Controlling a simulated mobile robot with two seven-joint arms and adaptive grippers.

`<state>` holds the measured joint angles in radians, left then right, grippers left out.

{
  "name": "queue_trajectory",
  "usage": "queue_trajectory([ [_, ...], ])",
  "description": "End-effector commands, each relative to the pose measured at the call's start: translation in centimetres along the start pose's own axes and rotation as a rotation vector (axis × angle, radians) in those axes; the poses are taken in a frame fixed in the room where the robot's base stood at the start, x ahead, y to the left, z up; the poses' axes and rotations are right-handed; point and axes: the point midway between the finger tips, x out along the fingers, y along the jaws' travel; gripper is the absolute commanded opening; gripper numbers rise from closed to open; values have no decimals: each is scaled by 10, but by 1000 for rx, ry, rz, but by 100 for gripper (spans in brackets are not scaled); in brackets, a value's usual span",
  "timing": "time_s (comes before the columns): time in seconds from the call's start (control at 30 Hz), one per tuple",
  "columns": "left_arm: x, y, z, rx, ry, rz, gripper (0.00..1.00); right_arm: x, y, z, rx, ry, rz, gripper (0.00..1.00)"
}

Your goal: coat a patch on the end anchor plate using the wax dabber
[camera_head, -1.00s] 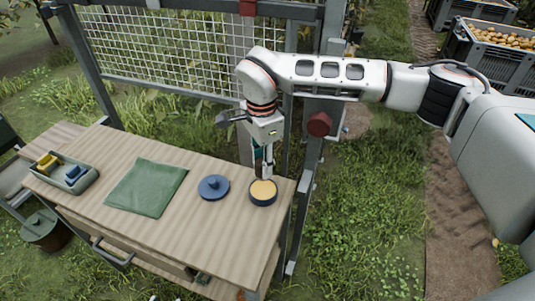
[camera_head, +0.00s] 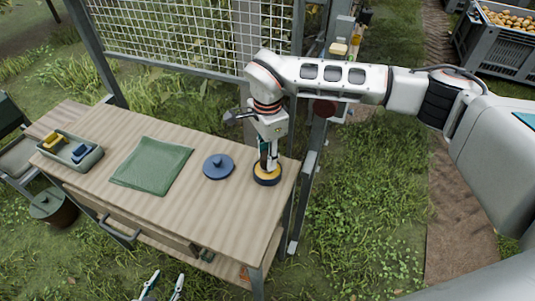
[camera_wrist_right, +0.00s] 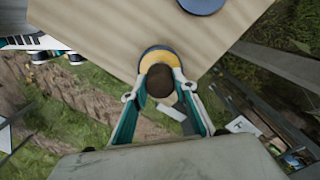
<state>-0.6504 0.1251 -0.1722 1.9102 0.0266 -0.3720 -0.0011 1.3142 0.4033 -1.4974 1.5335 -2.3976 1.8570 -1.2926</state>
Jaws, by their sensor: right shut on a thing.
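My right gripper (camera_head: 268,164) points down at the round dark wax tin (camera_head: 267,182), which holds yellow wax and stands near the table's right end. In the right wrist view its fingers (camera_wrist_right: 160,98) are shut on the wax dabber, whose dark brown round top (camera_wrist_right: 160,80) shows over the yellow wax (camera_wrist_right: 158,58). The dabber's lower end is hidden; I cannot tell whether it touches the wax. My left gripper (camera_head: 163,285) is open and empty at the bottom edge, in front of the table. I cannot clearly pick out the end anchor plate.
The wooden table (camera_head: 160,216) also bears a blue lid (camera_head: 218,167), a green cloth (camera_head: 151,166) and a tray (camera_head: 93,159) with yellow and blue items. A grey post (camera_head: 308,160) with a dark red round part (camera_head: 325,108) stands right of the table. Wire mesh (camera_head: 180,30) stands behind.

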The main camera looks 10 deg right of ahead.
Motion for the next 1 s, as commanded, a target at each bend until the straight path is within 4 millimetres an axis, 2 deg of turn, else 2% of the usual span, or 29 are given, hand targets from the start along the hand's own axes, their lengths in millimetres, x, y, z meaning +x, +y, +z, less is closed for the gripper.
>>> queue_trajectory([
  [0.37, 1, 4, -2, -14, 2, 0, 40, 0, 0, 0, 0, 0, 0, 11],
  [1.0, 1, 1, 7, 2, -6, 1, 40, 6, 0, 0, 0, 0, -1, 11],
])
